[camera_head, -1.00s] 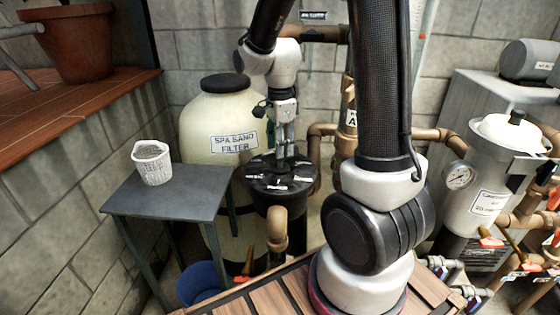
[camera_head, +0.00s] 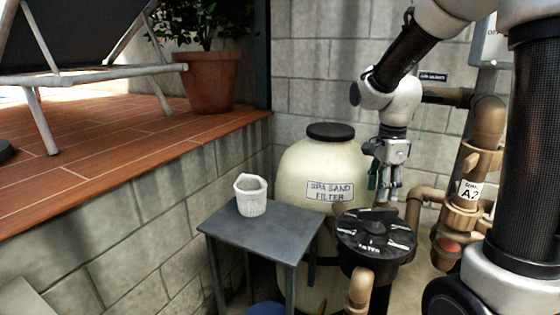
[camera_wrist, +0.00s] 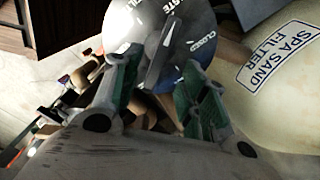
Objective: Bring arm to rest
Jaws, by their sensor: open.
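My gripper (camera_head: 391,193) hangs pointing down above and behind the round black valve top (camera_head: 376,232) in the head view. In the wrist view its two green-padded fingers (camera_wrist: 160,95) stand apart with nothing held between them. Past the fingers, the wrist view shows a grey disc (camera_wrist: 190,30) with a raised bar and the word "CLOSED". My arm rises from the gripper toward the upper right of the head view.
The cream spa sand filter tank (camera_head: 318,165) stands left of my gripper. A grey side table (camera_head: 262,236) carries a white basket (camera_head: 250,195). Brown pipes with a valve (camera_head: 470,175) stand to the right. A tiled ledge (camera_head: 120,140) with a potted plant (camera_head: 211,82) is at left.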

